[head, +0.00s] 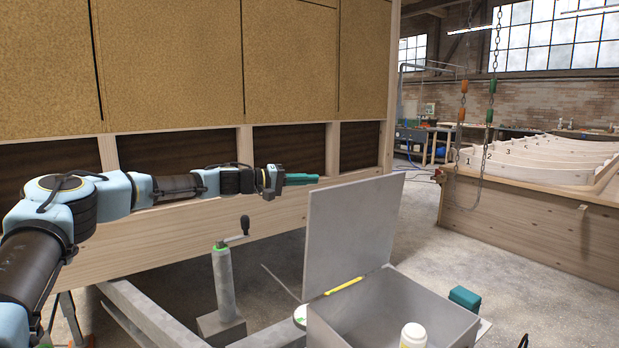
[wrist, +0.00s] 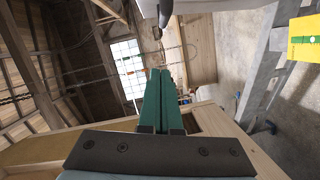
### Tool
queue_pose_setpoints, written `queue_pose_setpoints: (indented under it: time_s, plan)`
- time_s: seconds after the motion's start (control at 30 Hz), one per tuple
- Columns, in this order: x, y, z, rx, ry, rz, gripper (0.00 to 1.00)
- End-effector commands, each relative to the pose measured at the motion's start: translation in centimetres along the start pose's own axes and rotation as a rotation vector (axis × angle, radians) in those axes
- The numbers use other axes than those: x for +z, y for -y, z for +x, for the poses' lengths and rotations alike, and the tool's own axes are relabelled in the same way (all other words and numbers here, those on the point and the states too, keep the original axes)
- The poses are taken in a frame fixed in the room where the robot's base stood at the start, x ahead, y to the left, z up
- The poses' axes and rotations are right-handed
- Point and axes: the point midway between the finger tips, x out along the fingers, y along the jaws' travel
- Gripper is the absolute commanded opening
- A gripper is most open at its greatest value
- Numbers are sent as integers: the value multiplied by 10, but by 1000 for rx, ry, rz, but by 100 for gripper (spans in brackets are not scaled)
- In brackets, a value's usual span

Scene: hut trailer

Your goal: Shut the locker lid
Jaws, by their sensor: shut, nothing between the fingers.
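The grey locker (head: 430,305) stands at the lower right in the head view, its front cut off by the frame's bottom edge. Its lid (head: 349,232) stands up, open, hinged along the left side. A yellow strip (head: 343,286) lies along the lid's lower edge. A white bottle (head: 413,336) shows at the locker's opening. My gripper (head: 318,179) has green fingers and is shut and empty. It is close to the lid's upper left corner in the picture, on the lid's left side; I cannot tell whether they touch. The wrist view shows the closed fingers (wrist: 161,80) pointing away.
A grey jack post with a crank (head: 224,280) stands left of the locker on a metal frame. A wooden wall with brown panels (head: 180,60) rises behind my arm. A teal box (head: 465,298) sits right of the locker. Chains (head: 489,120) hang near a wooden bench (head: 530,220).

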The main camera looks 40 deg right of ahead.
Motion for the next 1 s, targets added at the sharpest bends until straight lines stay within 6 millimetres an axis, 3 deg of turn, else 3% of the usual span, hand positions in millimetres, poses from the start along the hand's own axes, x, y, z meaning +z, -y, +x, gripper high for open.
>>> queue_pose_setpoints:
  time_s: [0.1, 0.4, 0.7, 1.0]
  plan:
    - [-1, -5, 25, 0, 1, -1, 0]
    - [2, -3, 68, 0, 2, -2, 0]
    - [32, -2, 73, 0, 1, -2, 0]
    - [39, 0, 74, -1, -1, 2, 0]
